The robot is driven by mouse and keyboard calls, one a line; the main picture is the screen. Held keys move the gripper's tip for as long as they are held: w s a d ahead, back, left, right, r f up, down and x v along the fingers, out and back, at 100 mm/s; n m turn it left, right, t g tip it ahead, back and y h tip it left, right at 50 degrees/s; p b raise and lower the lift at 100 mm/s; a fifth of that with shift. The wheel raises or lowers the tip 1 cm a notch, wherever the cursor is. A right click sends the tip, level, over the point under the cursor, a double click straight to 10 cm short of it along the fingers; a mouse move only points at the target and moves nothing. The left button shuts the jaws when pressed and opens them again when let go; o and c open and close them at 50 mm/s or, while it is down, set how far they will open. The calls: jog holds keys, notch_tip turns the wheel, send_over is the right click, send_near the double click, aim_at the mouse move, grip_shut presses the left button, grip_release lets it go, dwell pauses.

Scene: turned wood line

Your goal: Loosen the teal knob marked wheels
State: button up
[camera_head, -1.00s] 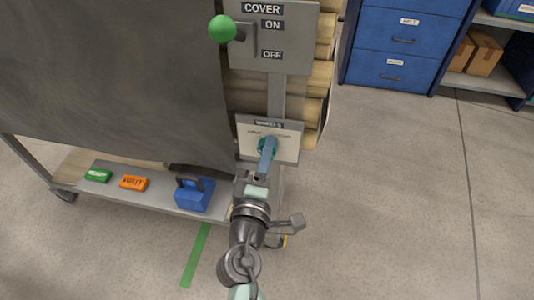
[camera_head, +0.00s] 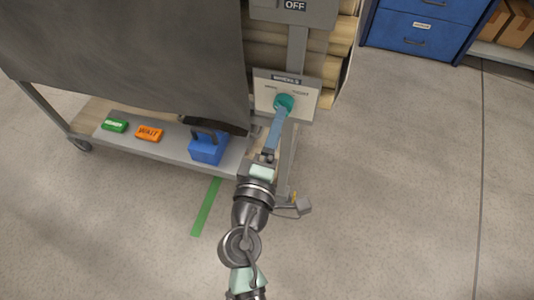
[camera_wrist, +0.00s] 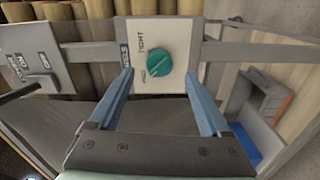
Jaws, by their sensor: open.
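The teal knob (camera_head: 284,102) sits on a pale plate (camera_head: 302,103) on the cart's post. In the wrist view the knob (camera_wrist: 159,62) shows whole, with a lighter pointer line on its face. "TIGHT" is printed beside it on the plate (camera_wrist: 170,28), with another word near its left side that is hard to read. My gripper (camera_wrist: 158,75) is open, its two blue fingers spread to either side of the knob's outline. The fingers appear short of the knob, with nothing between them. In the head view my gripper (camera_head: 281,115) is just below the knob.
A grey cover switch box (camera_head: 293,12) is above the plate; its lever shows in the wrist view (camera_wrist: 42,64). A dark cover (camera_head: 130,55) hangs at left. The lower shelf holds a green block (camera_head: 115,125), an orange block (camera_head: 149,134) and a blue padlock-shaped block (camera_head: 207,148). Floor at right is clear.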

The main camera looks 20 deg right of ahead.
jog(key=v, duration=0.8)
jog(key=shift+w, duration=0.1)
